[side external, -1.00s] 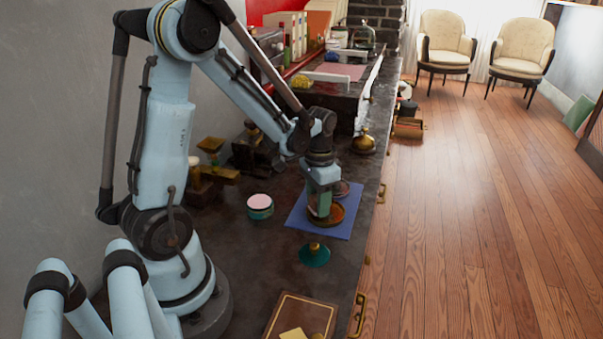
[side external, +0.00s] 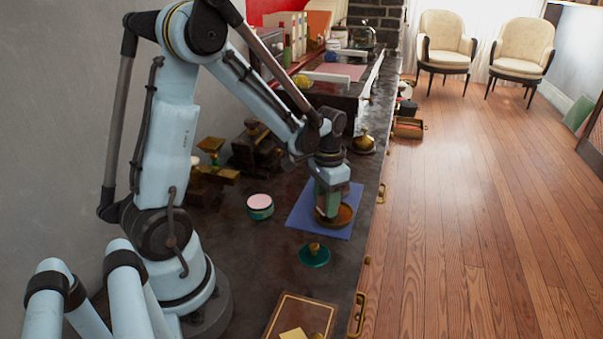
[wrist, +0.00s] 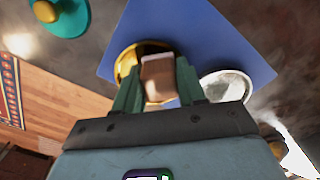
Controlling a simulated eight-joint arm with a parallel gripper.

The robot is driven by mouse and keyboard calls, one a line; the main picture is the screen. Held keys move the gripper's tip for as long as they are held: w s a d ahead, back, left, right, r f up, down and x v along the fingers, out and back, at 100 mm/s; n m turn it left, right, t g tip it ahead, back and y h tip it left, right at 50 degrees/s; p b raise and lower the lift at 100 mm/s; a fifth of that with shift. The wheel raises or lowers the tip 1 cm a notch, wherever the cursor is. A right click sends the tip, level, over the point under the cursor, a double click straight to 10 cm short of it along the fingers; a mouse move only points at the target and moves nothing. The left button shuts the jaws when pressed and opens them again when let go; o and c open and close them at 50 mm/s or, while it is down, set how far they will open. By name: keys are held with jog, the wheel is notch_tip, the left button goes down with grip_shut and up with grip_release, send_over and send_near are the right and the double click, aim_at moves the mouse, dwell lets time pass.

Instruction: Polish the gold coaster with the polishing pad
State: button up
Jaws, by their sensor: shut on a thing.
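The gold coaster (side external: 345,215) lies on a blue mat (side external: 298,220). In the wrist view its gold rim (wrist: 124,62) shows around a brown block, which looks like the polishing pad (wrist: 158,72). My gripper (side external: 328,212) is shut on the pad, one green finger on each side. The pad is over the coaster's inside; the gripper body and fingers hide part of the coaster. I cannot tell whether the pad touches its surface.
A teal lid with a gold knob (side external: 314,257) is in front, and a pink-topped tin (side external: 260,206) is left. A brown book (side external: 300,316) lies nearer the camera. The counter edge is close on the right.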

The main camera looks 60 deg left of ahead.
jog(key=shift+a, duration=0.5)
jog(key=shift+s, duration=0.85)
jog(key=shift+d+f, duration=0.15)
jog(key=shift+d, duration=0.8)
jog(key=shift+w, duration=0.95)
jog(key=shift+s+a+r, duration=0.1)
jog(key=shift+r, duration=3)
